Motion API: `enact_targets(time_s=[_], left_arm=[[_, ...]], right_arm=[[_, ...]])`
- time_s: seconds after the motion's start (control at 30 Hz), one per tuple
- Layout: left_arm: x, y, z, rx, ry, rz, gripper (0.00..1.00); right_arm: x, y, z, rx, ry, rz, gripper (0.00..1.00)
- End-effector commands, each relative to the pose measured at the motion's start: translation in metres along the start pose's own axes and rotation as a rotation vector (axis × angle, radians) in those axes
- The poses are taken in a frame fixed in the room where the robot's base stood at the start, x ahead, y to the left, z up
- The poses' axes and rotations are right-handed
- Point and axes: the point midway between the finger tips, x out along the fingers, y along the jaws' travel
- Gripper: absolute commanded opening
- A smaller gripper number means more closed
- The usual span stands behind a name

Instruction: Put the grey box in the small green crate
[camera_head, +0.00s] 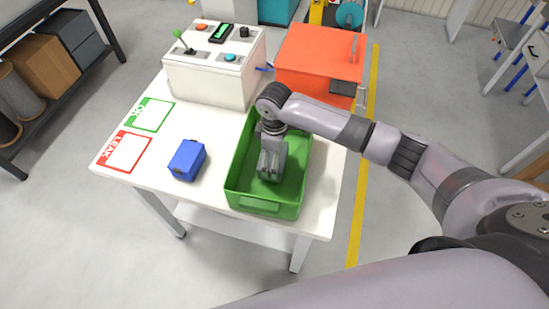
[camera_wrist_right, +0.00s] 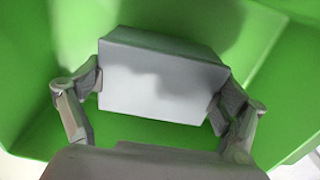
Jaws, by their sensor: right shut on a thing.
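The small green crate (camera_head: 240,180) stands on the white table, open side up. My right gripper (camera_head: 270,170) reaches down inside it. In the right wrist view, the grey box (camera_wrist_right: 160,82) sits between the two fingers of my right gripper (camera_wrist_right: 158,98), which are shut on its sides. Green crate walls (camera_wrist_right: 35,90) surround the box in that view. I cannot tell whether the box touches the crate floor. In the head view the box is mostly hidden by the gripper. My left gripper is not in view.
A blue box (camera_head: 187,160) lies on the table left of the crate. Green and red label cards (camera_head: 149,114) lie at the left edge. A control box (camera_head: 205,80) and an orange box (camera_head: 318,55) stand behind. Table is clear between blue box and crate.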

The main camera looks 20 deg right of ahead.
Motion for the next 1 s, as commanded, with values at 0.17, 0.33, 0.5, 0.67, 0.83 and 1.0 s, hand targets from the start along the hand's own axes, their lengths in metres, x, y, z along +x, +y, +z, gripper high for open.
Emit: enact_targets(time_s=[0.17,0.33,0.5,0.67,0.83,1.0], left_arm=[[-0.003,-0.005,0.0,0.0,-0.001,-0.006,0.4],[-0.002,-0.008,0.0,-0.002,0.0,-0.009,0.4],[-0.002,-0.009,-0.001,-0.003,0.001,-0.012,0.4],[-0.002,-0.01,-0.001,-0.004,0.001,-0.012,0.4],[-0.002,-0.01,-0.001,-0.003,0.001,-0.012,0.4],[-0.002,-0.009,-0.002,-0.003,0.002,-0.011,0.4]], right_arm=[[0.018,0.0,-0.001,-0.002,0.002,0.0,0.59],[0.019,0.0,-0.001,-0.002,0.002,0.001,0.59],[0.021,0.0,-0.001,-0.001,0.001,0.0,0.59],[0.022,0.0,0.0,-0.001,0.0,0.0,0.99],[0.022,0.0,0.0,-0.001,0.0,0.0,1.0],[0.021,0.0,0.0,-0.001,0.001,0.0,1.0]])
